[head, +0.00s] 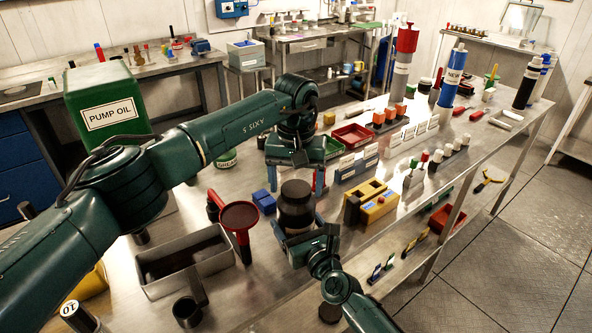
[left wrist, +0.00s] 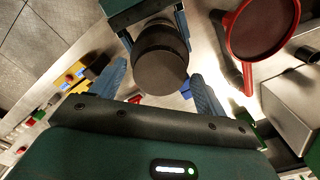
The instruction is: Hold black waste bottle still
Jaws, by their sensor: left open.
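The black waste bottle (head: 297,212) stands upright on the metal bench, with its dark round lid on top. It also shows in the left wrist view (left wrist: 160,62). My left gripper (head: 296,190) is above the bottle, pointing down. Its blue fingers are spread wide and empty, one to each side of the lid. My right gripper (head: 299,227) comes from the front, low at the bottle's body. Its fingers lie on both sides of the bottle, close to it; I cannot tell whether they press on it.
A red round funnel-like holder (head: 238,216) and a grey open bin (head: 183,262) stand left of the bottle. Yellow blocks (head: 378,206) stand to the right. A green pump oil can (head: 108,110) is behind my left arm.

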